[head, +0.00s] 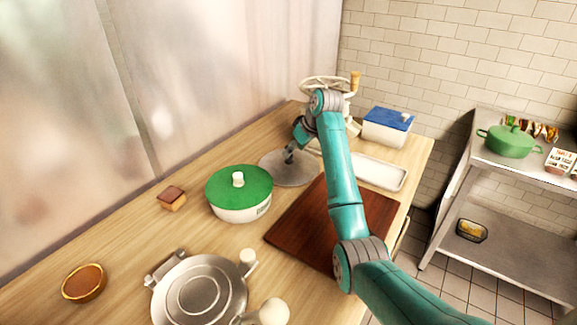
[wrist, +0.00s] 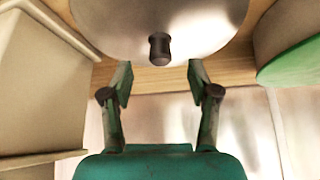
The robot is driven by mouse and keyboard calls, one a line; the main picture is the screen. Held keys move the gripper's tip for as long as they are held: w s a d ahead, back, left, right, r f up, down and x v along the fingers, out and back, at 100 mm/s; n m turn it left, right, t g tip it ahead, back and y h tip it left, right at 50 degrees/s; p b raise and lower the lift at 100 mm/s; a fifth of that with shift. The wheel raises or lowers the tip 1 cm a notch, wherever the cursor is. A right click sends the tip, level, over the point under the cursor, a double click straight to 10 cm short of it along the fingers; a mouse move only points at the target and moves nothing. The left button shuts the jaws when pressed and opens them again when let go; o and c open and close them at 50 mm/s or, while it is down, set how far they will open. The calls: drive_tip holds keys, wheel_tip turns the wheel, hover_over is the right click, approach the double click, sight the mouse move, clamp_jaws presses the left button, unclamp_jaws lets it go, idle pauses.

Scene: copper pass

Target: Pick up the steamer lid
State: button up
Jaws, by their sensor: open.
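The steamer lid is a shiny round metal lid (head: 280,172) lying on the wooden counter, beyond the green-lidded pot and beside the dark board. In the wrist view the lid (wrist: 120,22) fills the top, with its small dark knob (wrist: 160,50) near the middle. My gripper (head: 290,157) is over the lid in the head view, hiding part of it. In the wrist view my gripper (wrist: 160,80) has its two fingers spread apart with nothing between them. The knob appears centred between the fingers and beyond their tips; I cannot tell the exact gap.
A white pot with a green lid (head: 239,185) stands close by. A dark wooden board (head: 300,225), a white tray (head: 380,172), a blue-lidded box (head: 387,128) and a wheeled machine (head: 325,84) surround the lid.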

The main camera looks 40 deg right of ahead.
sight(289, 161)
drive_tip(key=shift+x, duration=2.3)
drive_tip(key=shift+s, duration=0.1)
clamp_jaws()
